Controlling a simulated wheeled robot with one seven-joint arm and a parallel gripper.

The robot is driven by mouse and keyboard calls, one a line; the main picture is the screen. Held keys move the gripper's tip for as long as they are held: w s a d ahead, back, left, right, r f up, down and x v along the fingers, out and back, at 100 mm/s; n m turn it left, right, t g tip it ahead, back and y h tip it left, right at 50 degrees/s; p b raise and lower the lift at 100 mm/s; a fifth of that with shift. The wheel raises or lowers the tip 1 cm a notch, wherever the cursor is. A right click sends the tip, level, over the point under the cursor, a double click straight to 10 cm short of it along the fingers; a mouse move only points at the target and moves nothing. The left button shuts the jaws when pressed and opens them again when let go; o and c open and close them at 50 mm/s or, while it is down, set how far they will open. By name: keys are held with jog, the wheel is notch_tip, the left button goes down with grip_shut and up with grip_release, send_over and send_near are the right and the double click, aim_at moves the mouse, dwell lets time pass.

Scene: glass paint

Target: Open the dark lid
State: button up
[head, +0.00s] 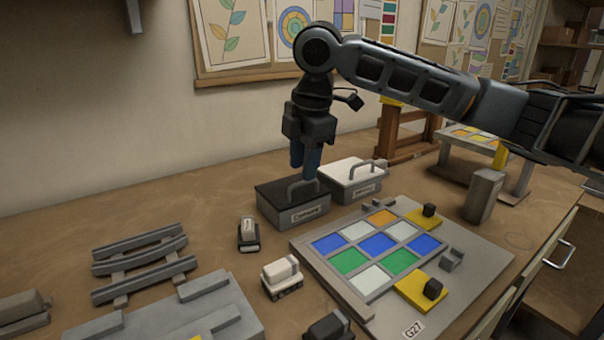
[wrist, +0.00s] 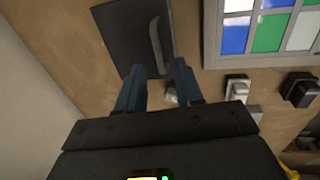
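The dark lid (head: 268,194) lies flat on a grey labelled box (head: 290,216) and looks closed. Its grey arched handle (head: 303,188) stands up from the top. My gripper (head: 306,172) points down over the lid, with its blue fingers close to the handle. In the wrist view the dark lid (wrist: 123,32) is ahead of the fingertips, and its handle (wrist: 156,46) lines up with the gap between them. There my gripper (wrist: 160,66) is open, with nothing held. Whether a finger touches the handle cannot be told.
A matching box with a white lid (head: 352,174) stands close behind at the right. The coloured glass panel (head: 378,248) lies in front at the right. A small white-topped block (head: 248,232) and grey racks (head: 140,262) lie to the front left. A grey post (head: 484,194) stands far right.

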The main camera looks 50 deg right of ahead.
aim_at(302, 198)
jog(key=shift+w+d+f, duration=0.1)
jog(key=shift+w+f, duration=0.05)
jog(key=shift+f, duration=0.6)
jog(key=shift+w+f, duration=0.1)
jog(key=shift+f, duration=0.65)
jog(key=shift+c, duration=0.2)
grip_shut()
